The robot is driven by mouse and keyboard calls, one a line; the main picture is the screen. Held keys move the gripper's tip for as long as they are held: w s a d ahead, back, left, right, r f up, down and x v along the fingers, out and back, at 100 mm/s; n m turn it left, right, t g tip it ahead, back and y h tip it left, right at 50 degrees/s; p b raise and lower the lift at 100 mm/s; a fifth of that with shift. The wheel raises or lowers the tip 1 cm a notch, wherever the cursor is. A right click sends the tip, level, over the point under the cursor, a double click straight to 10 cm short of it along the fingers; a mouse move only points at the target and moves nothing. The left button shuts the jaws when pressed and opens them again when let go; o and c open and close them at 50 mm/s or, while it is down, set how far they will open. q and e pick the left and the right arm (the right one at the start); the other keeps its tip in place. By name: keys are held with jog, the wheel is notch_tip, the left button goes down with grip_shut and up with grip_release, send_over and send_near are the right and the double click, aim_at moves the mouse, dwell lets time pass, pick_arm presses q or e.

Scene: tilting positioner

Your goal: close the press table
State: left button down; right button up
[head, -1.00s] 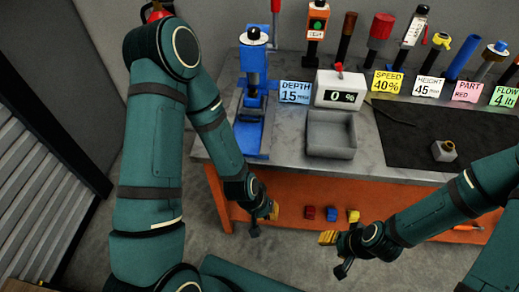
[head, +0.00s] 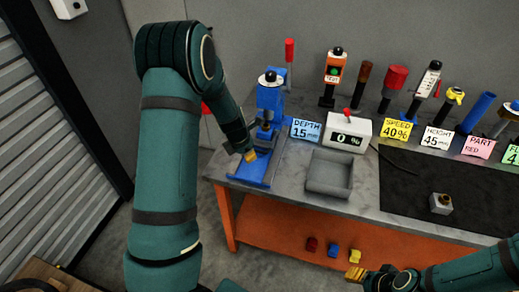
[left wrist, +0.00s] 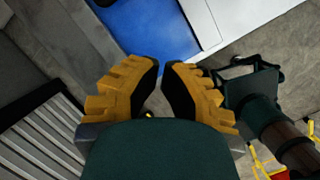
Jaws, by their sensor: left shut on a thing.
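The blue press (head: 270,100) stands at the left end of the workbench. Its blue press table (head: 250,174) reaches out at the front toward the bench edge. My left gripper (head: 250,156), with yellow fingers, is at the press table. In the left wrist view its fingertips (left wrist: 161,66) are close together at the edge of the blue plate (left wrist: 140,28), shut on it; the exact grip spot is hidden. My right gripper (head: 356,273) is low in front of the bench, away from the press, and its finger gap cannot be made out.
A grey tray (head: 329,176) and a display box (head: 347,132) stand right of the press. Tools and label cards line the back. A black mat (head: 415,185) lies at the right. Small coloured blocks (head: 332,250) are on the orange lower shelf (head: 285,228).

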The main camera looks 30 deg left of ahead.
pick_arm(q)
notch_tip(320, 180, up, 4)
jog(key=w+a+f+n, duration=0.1)
jog(key=a+n, duration=0.1)
jog(key=n, duration=0.1)
jog(key=x, duration=0.9)
jog(key=shift+w+f, duration=0.15)
jog(key=shift+w, duration=0.2)
jog(key=shift+w+d+f, duration=0.15)
jog(key=shift+w, duration=0.45)
jog(key=shift+w+d+f, duration=0.1)
jog(key=shift+w+d, duration=0.05)
jog(key=shift+w, duration=0.45)
jog(key=shift+w+d+f+t, duration=0.1)
jog(key=shift+w+d+t, duration=0.15)
jog(key=shift+w, duration=0.35)
jog(key=shift+w+a, duration=0.1)
jog(key=shift+w, duration=0.1)
pick_arm(e)
jog(key=shift+d+r, duration=0.15)
jog(key=shift+d, duration=0.1)
